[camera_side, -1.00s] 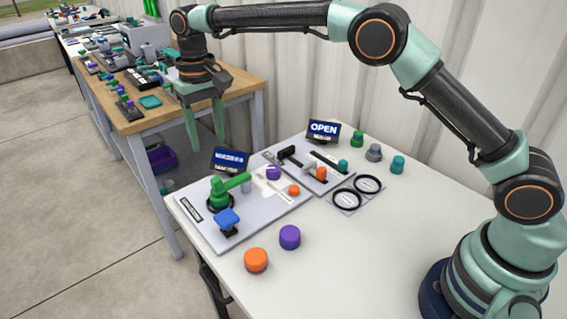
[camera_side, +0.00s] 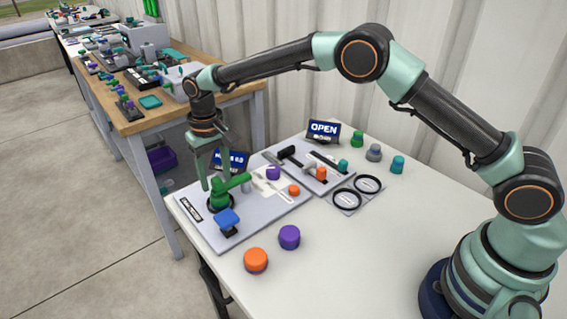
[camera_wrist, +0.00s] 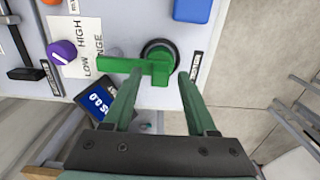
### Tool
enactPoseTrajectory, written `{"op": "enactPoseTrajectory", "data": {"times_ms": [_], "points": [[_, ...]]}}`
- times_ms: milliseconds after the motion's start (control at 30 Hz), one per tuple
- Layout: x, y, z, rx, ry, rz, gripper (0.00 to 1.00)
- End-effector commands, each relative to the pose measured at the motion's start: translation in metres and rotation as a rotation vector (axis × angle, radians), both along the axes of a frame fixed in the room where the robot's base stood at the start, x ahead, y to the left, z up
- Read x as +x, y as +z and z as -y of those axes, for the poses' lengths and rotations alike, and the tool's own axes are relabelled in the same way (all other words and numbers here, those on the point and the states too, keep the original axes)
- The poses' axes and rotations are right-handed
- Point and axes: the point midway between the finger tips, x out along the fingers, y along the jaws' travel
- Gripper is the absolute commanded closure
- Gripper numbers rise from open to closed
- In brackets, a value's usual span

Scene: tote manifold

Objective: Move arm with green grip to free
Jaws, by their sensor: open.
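The arm with the green grip (camera_side: 231,186) is a green lever on a round green hub with a black ring, mounted on a grey panel (camera_side: 262,213). In the side view the lever points right and slightly back. In the wrist view the green lever (camera_wrist: 130,66) reaches left from its hub toward a white card marked HIGH, RANGE and LOW (camera_wrist: 87,40). My gripper (camera_side: 212,184) is open and points down, close to the hub. In the wrist view its fingers (camera_wrist: 158,80) straddle the lever's hub end; I cannot tell whether they touch it.
A blue knob (camera_side: 227,219), purple knob (camera_side: 273,173) and orange knob (camera_side: 294,190) sit on the panel. A small display (camera_side: 236,160) stands behind it, partly hidden by my gripper. Loose orange (camera_side: 256,260) and purple (camera_side: 289,237) caps lie on the white table in front.

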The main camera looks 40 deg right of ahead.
Motion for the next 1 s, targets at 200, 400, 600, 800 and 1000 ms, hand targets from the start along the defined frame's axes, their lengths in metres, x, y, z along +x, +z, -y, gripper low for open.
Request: {"op": "enactPoseTrajectory", "data": {"times_ms": [200,400,600,800,1000], "points": [[0.0,0.0003,0.0,0.0,0.0,0.0,1.0],[0.0,0.0005,0.0001,0.0,0.0,0.0,1.0],[0.0,0.0007,0.0002,0.0,0.0,0.0,1.0],[0.0,0.0008,0.0003,0.0,-0.001,0.0,1.0],[0.0001,0.001,0.0003,0.0,-0.001,0.0,1.0]]}}
